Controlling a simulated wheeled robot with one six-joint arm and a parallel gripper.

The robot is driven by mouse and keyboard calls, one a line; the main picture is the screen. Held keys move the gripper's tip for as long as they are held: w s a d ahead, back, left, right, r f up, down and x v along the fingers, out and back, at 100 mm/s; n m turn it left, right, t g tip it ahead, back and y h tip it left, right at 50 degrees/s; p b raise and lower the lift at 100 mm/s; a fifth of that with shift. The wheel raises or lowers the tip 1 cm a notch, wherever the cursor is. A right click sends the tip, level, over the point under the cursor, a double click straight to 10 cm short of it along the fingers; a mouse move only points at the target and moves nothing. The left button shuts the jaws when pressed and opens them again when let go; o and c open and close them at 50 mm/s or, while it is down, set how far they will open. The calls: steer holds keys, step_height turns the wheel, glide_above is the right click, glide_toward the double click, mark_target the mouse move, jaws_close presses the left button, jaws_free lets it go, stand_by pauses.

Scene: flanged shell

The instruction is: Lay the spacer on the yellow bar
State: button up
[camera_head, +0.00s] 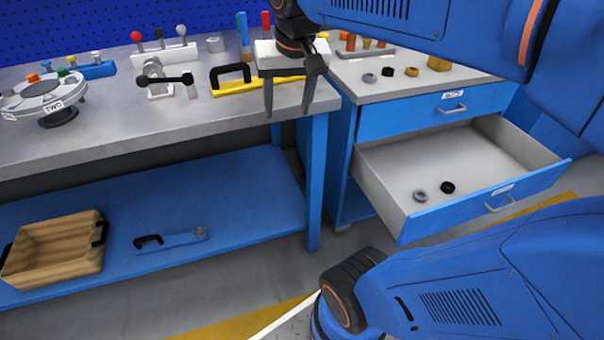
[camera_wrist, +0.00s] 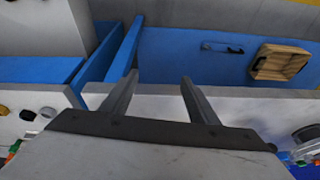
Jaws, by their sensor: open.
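The yellow bar (camera_head: 236,90) lies along the front of the workbench, with a black handle (camera_head: 231,73) standing over its left part. My gripper partly hides its right part. Several small rings could be the spacer, and I cannot tell which is meant. A grey ring (camera_head: 420,196) and a black ring (camera_head: 447,187) lie in the open drawer. Another grey ring (camera_head: 369,78) and dark rings sit on the cabinet top. My gripper (camera_head: 287,112) points down near the bench's right front corner, open and empty. In the wrist view its fingers (camera_wrist: 159,78) are apart with nothing between them.
The open drawer (camera_head: 475,200) juts out from the blue cabinet. A turntable (camera_head: 45,95), a clamp (camera_head: 158,80) and a lever block (camera_head: 165,54) stand on the bench. A wooden crate (camera_head: 55,250) and a blue handled bar (camera_head: 172,239) lie on the lower shelf.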

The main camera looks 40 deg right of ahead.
steer(key=s+a+f+n+t, duration=0.1)
steer(key=s+a+f+n, duration=0.2)
steer(key=s+f, duration=0.7)
steer(key=shift+s+a+f+n+y, duration=0.2)
steer(key=shift+f+n+y, duration=0.2)
steer(key=shift+f+n, duration=0.35)
